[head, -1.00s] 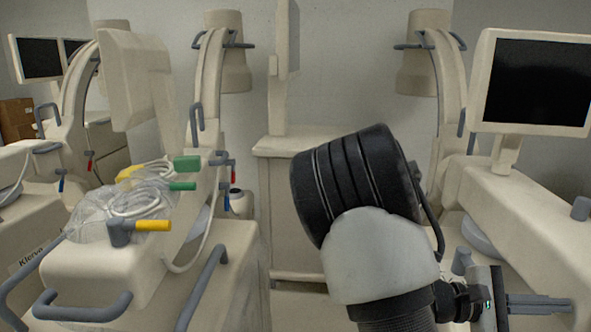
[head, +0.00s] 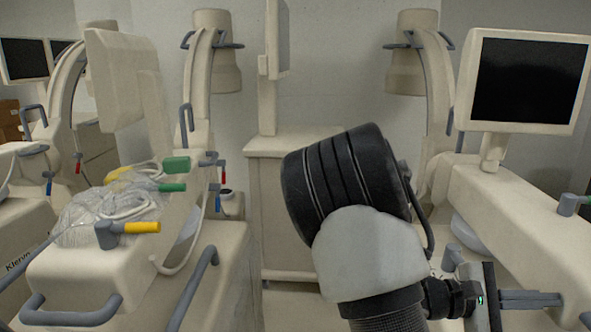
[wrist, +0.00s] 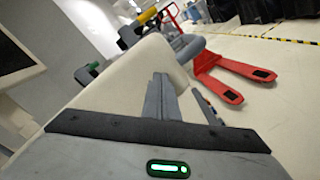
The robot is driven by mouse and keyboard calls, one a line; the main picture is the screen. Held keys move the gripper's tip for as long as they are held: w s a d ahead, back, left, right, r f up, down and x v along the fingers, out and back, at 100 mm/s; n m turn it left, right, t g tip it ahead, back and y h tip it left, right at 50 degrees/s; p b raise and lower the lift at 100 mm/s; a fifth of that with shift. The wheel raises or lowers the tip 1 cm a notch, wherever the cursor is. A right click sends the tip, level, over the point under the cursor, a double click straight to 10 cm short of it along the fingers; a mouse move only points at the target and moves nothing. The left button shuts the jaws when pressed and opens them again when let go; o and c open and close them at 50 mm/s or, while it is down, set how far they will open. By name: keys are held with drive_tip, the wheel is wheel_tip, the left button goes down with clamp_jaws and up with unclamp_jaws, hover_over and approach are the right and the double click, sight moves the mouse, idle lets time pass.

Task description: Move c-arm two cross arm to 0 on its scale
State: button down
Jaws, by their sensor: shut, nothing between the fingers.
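Several cream C-arm machines stand around me; I cannot tell which is c-arm two, and no scale can be read. A left C-arm cart (head: 75,268) has yellow (head: 142,227) and green handles (head: 176,164) and a clear-wrapped cable bundle. A right C-arm cart (head: 530,222) carries a green-tipped handle (head: 572,204); its curved arm (head: 440,95) stands behind. My gripper (head: 545,299) is shut and empty, in front of the right cart. In the wrist view, my gripper (wrist: 182,95) points along a cream cart body (wrist: 120,85) with a green handle (wrist: 92,66) and a yellow one (wrist: 148,14).
A dark monitor (head: 525,82) stands above the right cart. A cream cabinet (head: 290,146) stands at the back between the carts. A grey rail (head: 200,285) runs along the left cart. The wrist view shows a red pallet jack (wrist: 232,92) and floor tape (wrist: 270,38).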

drive_tip(key=shift+d+r, duration=0.15)
drive_tip(key=shift+d, duration=0.2)
idle(0.6)
drive_tip(key=shift+w+a+p, duration=0.2)
drive_tip(key=shift+a+p, duration=0.35)
drive_tip(key=shift+a, duration=0.95)
drive_tip(key=shift+w+a+p, duration=0.15)
drive_tip(key=shift+a+p, duration=0.4)
drive_tip(key=shift+a, duration=0.9)
